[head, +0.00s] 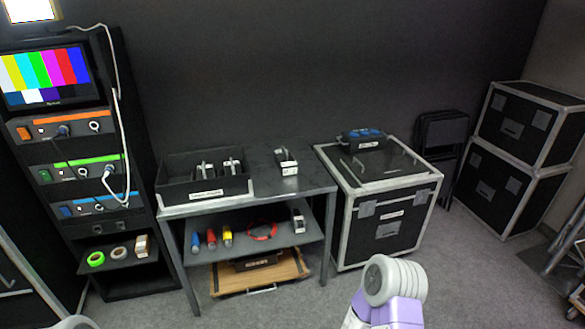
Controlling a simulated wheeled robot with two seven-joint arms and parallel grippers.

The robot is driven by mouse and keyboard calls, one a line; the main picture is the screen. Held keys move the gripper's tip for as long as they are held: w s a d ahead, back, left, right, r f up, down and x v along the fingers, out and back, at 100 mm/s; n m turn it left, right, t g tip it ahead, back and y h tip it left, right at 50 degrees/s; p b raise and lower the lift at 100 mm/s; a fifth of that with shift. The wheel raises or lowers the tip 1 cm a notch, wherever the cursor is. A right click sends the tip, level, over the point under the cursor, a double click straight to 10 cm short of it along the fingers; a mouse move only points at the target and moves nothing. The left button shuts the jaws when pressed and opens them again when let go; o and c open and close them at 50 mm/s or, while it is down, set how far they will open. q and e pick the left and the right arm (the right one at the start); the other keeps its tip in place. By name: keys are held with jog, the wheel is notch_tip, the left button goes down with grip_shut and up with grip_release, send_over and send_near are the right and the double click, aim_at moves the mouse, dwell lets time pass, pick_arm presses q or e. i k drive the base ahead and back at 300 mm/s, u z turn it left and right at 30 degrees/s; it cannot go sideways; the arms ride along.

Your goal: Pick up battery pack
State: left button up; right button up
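I cannot tell for certain which item is the battery pack. A small dark block with white parts and a raised grip (286,161) stands alone on the grey table top (285,186), right of a black open bin (205,193). Several similar dark and white pieces (233,164) stand in the bin, partly hidden by its front wall. A small white and dark block (298,218) stands at the right of the table's middle shelf. Neither gripper shows; only a purple and white link of my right arm is in view at the bottom, away from the table.
A rack (98,165) with a colour-bar screen (48,75) and a hanging white cable stands left. A flight case (388,210) with a black and blue item (363,138) on top stands right of the table. The lower shelf holds coloured cylinders and a red ring (262,230). Floor in front is clear.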

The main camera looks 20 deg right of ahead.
aim_at(285, 163)
jog(key=z, duration=0.5)
jog(key=i, duration=2.05)
jog(key=u, duration=0.95)
